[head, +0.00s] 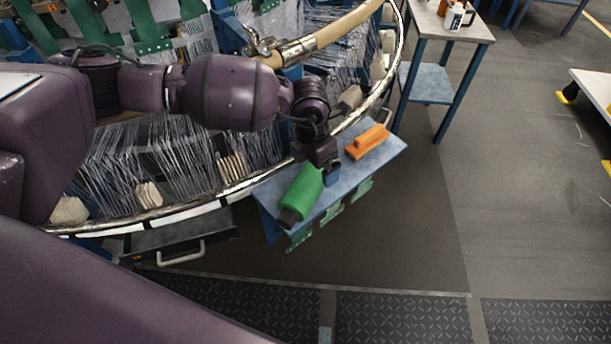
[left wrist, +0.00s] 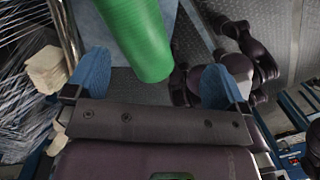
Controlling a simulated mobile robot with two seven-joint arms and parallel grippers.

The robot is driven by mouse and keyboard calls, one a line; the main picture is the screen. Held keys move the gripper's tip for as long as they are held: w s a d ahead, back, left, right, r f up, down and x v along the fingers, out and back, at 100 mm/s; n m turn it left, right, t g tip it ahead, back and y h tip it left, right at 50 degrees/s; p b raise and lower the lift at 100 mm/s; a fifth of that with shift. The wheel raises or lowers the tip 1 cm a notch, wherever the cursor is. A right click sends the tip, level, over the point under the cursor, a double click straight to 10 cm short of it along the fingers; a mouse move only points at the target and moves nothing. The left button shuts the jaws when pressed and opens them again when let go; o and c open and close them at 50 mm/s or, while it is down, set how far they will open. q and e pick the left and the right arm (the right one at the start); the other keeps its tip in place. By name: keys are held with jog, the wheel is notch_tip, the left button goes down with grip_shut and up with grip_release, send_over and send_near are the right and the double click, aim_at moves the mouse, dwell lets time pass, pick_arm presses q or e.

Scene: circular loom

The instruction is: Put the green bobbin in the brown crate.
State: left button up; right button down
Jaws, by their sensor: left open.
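The green bobbin (head: 303,190) lies on a small blue shelf (head: 385,158) at the loom's rim, its dark end toward the shelf's front left. My left gripper (head: 331,178) is just above the shelf, at the bobbin's right far end. In the left wrist view the bobbin (left wrist: 138,32) reaches from the top edge to between the two blue fingertips (left wrist: 155,80), which are apart and not closed on it. I cannot tell whether they touch it. The brown crate is not visible in either view. My right gripper is not in view.
An orange block-like tool (head: 367,142) lies on the same shelf, right of the gripper. The curved loom rim (head: 235,186) runs close behind. A side table (head: 432,24) with bottles stands at the back right. The floor (head: 415,220) to the right is clear.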

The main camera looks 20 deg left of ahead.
aim_at(308, 180)
pick_arm(q)
jog(key=shift+w+a+n+y, duration=0.25)
jog(key=shift+a+n, duration=0.3)
jog(key=shift+n, duration=0.35)
jog(key=shift+s+a+n+y, duration=0.1)
jog(key=shift+a+n+y, duration=0.15)
jog(key=shift+n, duration=0.35)
jog(key=shift+s+n, duration=0.15)
jog(key=shift+n, duration=0.95)
notch_tip(308, 180, down, 6)
jog(key=shift+r+b, duration=0.1)
jog(key=shift+b, duration=0.7)
jog(key=f, duration=0.1)
jog(key=f+b, duration=0.1)
jog(key=f, duration=0.3)
jog(key=shift+w+a+b, duration=0.25)
jog(key=shift+a+b, duration=0.05)
jog(key=shift+b, duration=0.1)
jog(key=shift+r, duration=0.1)
jog(key=c, duration=1.2)
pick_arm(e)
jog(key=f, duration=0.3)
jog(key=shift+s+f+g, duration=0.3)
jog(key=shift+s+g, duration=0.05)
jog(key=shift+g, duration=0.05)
